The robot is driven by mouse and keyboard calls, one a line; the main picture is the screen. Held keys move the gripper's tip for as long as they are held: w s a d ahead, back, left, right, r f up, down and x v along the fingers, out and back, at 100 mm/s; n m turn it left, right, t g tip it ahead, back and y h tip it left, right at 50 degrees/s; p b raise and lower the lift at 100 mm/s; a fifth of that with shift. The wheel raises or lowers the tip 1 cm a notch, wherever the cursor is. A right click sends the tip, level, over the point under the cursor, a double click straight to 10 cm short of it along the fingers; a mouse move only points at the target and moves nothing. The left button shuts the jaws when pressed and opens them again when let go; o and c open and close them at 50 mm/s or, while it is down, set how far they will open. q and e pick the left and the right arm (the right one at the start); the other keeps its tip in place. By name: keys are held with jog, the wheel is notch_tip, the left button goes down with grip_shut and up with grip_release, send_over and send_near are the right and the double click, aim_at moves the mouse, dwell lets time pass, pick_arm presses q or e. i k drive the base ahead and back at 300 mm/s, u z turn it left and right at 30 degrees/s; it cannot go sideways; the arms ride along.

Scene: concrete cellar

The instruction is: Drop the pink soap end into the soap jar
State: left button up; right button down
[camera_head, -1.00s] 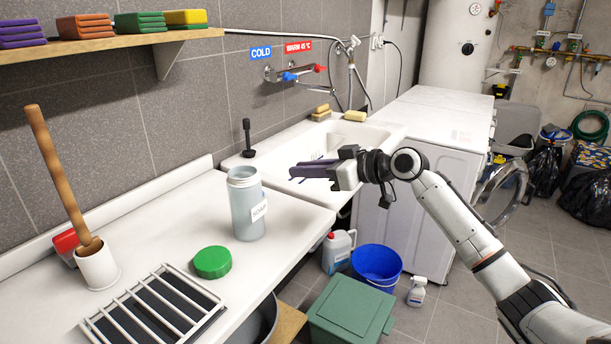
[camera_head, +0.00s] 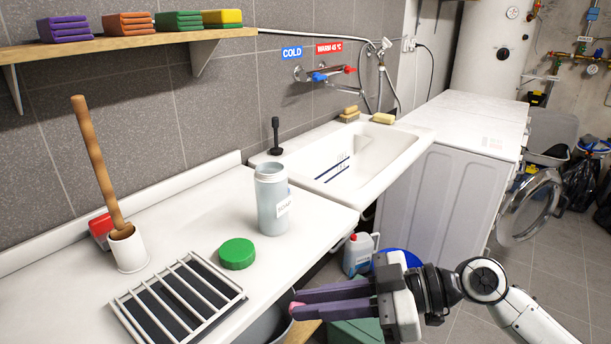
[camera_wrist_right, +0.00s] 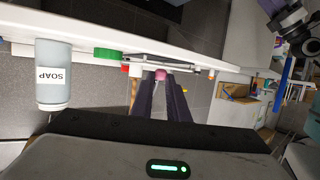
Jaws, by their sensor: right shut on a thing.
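The soap jar (camera_head: 272,200) stands upright and open on the white counter, labelled SOAP. It also shows in the right wrist view (camera_wrist_right: 54,78) at the left. Its green lid (camera_head: 237,253) lies on the counter beside it. My right gripper (camera_head: 296,306) is shut on the pink soap end (camera_head: 292,309), which pokes out at the fingertips. The soap end also shows between the fingertips in the right wrist view (camera_wrist_right: 161,75). The gripper is in front of the counter's edge, to the right of and nearer than the jar. My left gripper is not in view.
A slatted rack (camera_head: 180,303) and a white holder with a wooden-handled brush (camera_head: 128,248) stand left on the counter. The sink (camera_head: 350,165) is behind the jar. A blue bucket (camera_head: 398,257) and a jug (camera_head: 357,255) are below, on the floor.

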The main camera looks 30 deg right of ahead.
aim_at(266, 224)
jog(key=k, duration=0.45)
jog(key=u, duration=3.65)
jog(key=k, duration=1.9)
jog(key=z, duration=1.85)
